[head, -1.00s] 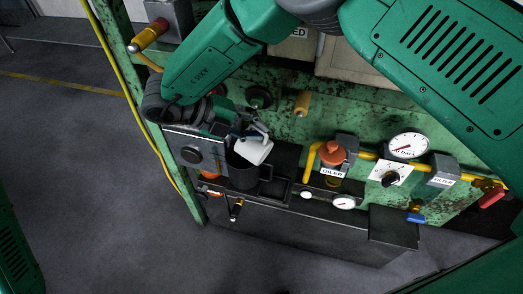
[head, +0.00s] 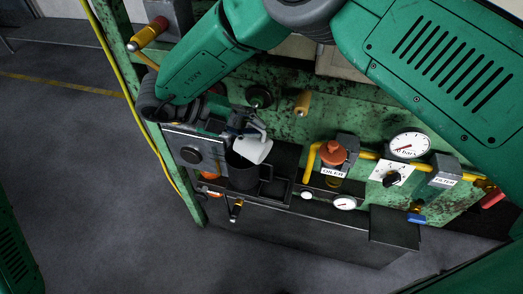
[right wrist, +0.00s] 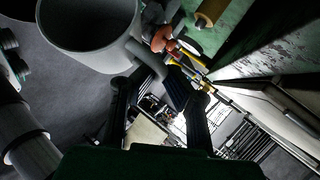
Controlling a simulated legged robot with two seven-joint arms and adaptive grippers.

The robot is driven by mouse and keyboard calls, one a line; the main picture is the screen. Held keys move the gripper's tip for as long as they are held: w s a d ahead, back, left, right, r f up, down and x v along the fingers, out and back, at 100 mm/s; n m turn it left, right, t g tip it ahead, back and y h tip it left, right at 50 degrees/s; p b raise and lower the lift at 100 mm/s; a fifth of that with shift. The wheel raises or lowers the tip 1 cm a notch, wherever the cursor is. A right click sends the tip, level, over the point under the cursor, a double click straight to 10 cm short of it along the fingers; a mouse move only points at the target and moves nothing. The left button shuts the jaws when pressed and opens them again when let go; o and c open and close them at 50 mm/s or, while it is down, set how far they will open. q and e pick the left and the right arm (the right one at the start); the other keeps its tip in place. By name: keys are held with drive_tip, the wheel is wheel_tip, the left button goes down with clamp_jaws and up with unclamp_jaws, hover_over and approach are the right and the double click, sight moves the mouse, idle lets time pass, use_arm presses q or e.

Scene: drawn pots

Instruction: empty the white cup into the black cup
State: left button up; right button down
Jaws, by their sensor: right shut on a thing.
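The white cup (head: 250,149) is tilted just above the black cup (head: 242,174), overlapping its mouth in the head view. The black cup stands upright on the dark ledge, its handle toward the right. My right gripper (head: 254,127) is shut on the white cup, at its handle side. In the right wrist view the white cup (right wrist: 92,35) looks grey in shadow at the upper left, its handle between my fingers (right wrist: 160,95). I cannot see whether anything is flowing or what is inside either cup. My left gripper is not in view.
A worn green panel (head: 290,120) stands close behind.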

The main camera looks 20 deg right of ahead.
idle(0.7)
drive_tip(key=shift+w+a+h+b, duration=0.2)
drive_tip(key=shift+w+h+b, duration=0.1)
drive_tip(key=shift+b, duration=0.2)
drive_tip(key=shift+r, duration=0.1)
idle(0.4)
drive_tip(key=p, duration=0.2)
drive_tip(key=s+d+y+p, duration=0.1)
drive_tip(key=shift+r+p, duration=0.3)
drive_tip(key=shift+p, duration=0.1)
drive_tip(key=shift+s+d+f+m+t+y, duration=0.5)
drive_tip(key=shift+s+t+y, duration=0.1)
drive_tip(key=shift+s+t, duration=0.15)
drive_tip(key=shift+s+d+f+m+t+y, duration=0.2)
drive_tip(key=shift+s+d+m+t+y, duration=0.1)
drive_tip(key=shift+s+d+t+y, duration=0.15)
drive_tip(key=shift+a, duration=0.1)
